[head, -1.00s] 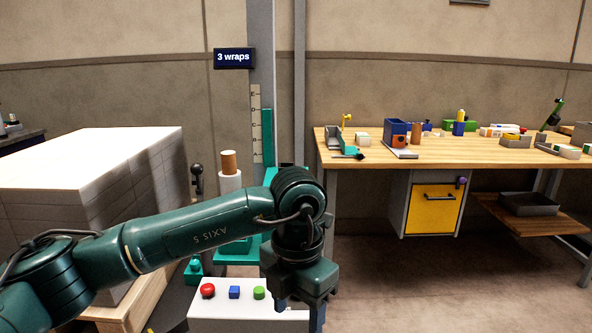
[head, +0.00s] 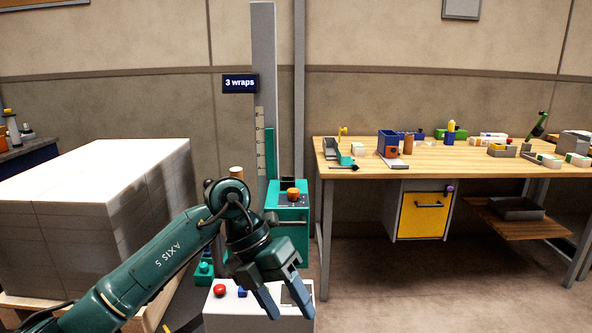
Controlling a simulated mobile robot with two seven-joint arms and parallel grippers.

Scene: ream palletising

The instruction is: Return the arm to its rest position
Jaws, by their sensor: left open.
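My left arm comes in from the lower left in the head view. My left gripper (head: 287,302) is open and empty. It points down and to the right over the white control box (head: 232,309), in front of the teal machine. On that box a red round button (head: 219,290) and a blue square button (head: 242,291) show. The gripper hides the right part of the box top. I cannot tell whether the fingers touch the box. My right gripper is not in view.
A pallet stack of white reams (head: 95,215) stands at the left. A teal machine (head: 290,222) with a mast and a "3 wraps" sign (head: 240,83) stands behind the gripper. A wooden workbench (head: 450,155) with several items is at the right. The floor before it is clear.

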